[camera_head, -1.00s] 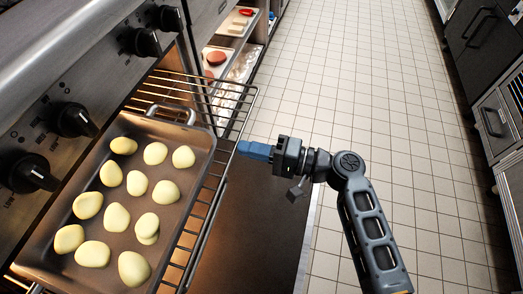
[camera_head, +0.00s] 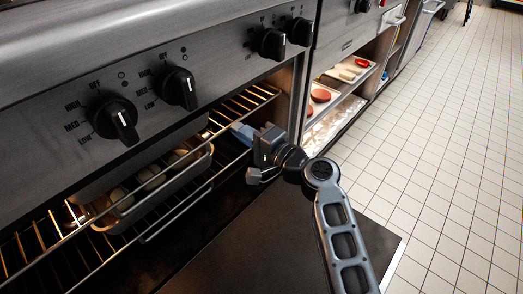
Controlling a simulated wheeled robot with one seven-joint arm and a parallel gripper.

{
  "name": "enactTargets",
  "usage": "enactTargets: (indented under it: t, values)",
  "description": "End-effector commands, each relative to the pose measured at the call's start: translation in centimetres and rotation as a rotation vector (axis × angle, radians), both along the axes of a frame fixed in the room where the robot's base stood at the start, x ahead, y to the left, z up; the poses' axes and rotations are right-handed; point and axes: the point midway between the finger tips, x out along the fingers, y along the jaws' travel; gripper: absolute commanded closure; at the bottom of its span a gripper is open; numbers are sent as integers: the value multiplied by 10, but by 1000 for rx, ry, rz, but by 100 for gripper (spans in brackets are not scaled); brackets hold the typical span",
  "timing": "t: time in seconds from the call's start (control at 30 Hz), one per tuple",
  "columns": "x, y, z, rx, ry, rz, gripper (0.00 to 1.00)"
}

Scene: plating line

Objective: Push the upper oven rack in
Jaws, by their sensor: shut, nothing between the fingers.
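The upper oven rack (camera_head: 63,241) is a wire rack that lies mostly inside the oven, under the control panel. Its front bar runs diagonally near the oven opening. A metal tray (camera_head: 107,221) with several pale yellow pieces (camera_head: 150,177) is inside the oven; the panel hides its back part. My gripper (camera_head: 240,130) has blue fingers, shut and empty, at the right part of the rack's front. The fingertips are at or very near the front bar; I cannot tell whether they touch it.
The open oven door (camera_head: 270,235) lies flat below the rack. Black knobs (camera_head: 115,122) stick out of the panel above. Shelves with trays of food (camera_head: 320,95) stand to the right. The tiled floor (camera_head: 440,140) is clear.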

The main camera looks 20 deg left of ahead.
Motion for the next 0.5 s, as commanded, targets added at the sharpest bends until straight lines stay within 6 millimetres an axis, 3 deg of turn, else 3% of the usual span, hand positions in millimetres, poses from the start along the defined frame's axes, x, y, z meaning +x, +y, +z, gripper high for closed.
enactTargets:
  t: [0.2, 0.5]
  values:
    - [6, 16, -1, -1, 0, 0, 100]
    - [9, 22, 1, 0, -1, -2, 100]
